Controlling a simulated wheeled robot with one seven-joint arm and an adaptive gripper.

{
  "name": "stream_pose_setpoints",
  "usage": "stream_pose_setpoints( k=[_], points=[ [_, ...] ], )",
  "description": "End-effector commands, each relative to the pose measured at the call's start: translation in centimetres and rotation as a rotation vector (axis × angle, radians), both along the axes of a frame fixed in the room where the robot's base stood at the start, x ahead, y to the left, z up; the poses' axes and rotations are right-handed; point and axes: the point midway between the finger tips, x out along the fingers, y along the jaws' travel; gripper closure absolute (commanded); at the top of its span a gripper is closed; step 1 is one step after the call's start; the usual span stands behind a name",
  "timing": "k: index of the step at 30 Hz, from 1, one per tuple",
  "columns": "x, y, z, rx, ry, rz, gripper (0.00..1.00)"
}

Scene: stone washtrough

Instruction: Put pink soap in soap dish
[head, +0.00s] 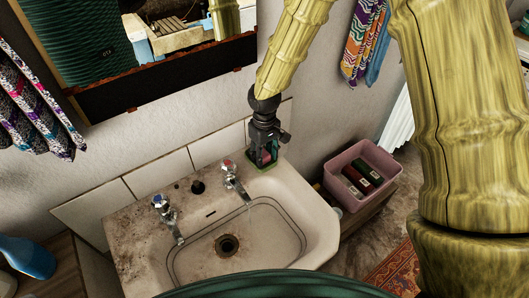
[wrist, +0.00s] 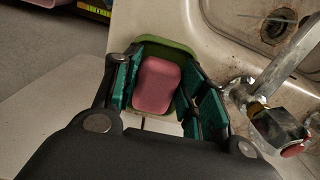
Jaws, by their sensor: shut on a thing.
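The pink soap (wrist: 157,85) is between the two teal pads of my gripper (wrist: 165,95) in the wrist view. My gripper is shut on it. The green soap dish (wrist: 172,46) is right beneath the soap, at the basin's corner. In the head view my gripper (head: 268,152) points down at the back right corner of the sink, and a bit of the pink soap (head: 267,156) shows between its fingers. The green dish edge (head: 262,166) shows just below. Whether the soap touches the dish cannot be told.
The stained sink (head: 318,228) has two taps, one (head: 233,178) close left of my gripper. A pink bin (head: 362,172) with several items stands right of the sink. The wall is close behind, with a mirror (head: 160,75) above.

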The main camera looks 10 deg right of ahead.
Motion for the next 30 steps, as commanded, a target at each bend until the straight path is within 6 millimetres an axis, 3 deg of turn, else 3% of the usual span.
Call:
stream_pose_setpoints(
  k=[4,5,8,20,30],
  points=[
    [0.0,0.0,-0.4,0.0,0.0,0.0,0.87],
    [0.0,0.0,-0.4,0.0,0.0,0.0,0.56],
    [0.0,0.0,-0.4,0.0,0.0,0.0,0.38],
    [0.0,0.0,-0.1,0.0,0.0,0.0,0.36],
    [0.1,0.0,3.6,0.001,-0.003,0.0,0.36]
  ],
)
